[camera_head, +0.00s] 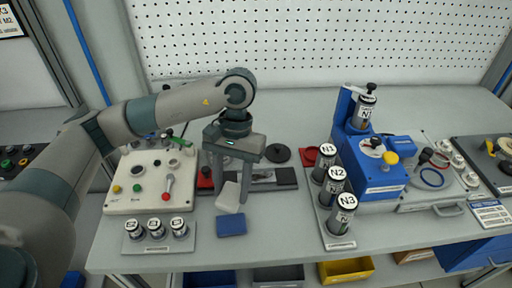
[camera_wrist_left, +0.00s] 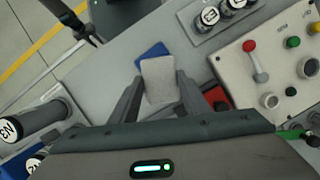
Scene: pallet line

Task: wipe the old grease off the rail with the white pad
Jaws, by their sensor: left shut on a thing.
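The white pad (camera_head: 228,197) is between the fingertips of my left gripper (camera_head: 231,193), which is shut on it. In the left wrist view the pad (camera_wrist_left: 159,78) sticks out beyond the fingertips. A blue block (camera_head: 231,224) lies on the bench just in front of the pad; the pad partly covers it in the left wrist view (camera_wrist_left: 151,53). What looks like the rail (camera_head: 264,177), a dark piece with a grey strip, lies behind and right of the gripper, partly hidden by it. I cannot make out grease on it. My right gripper is not in view.
A control box (camera_head: 137,196) with a red lever stands left of the gripper. Labelled cylinders stand in a tray (camera_head: 337,241) to the right, beside a blue machine (camera_head: 374,178). Three small jars sit on a plate (camera_head: 134,246) at the front left.

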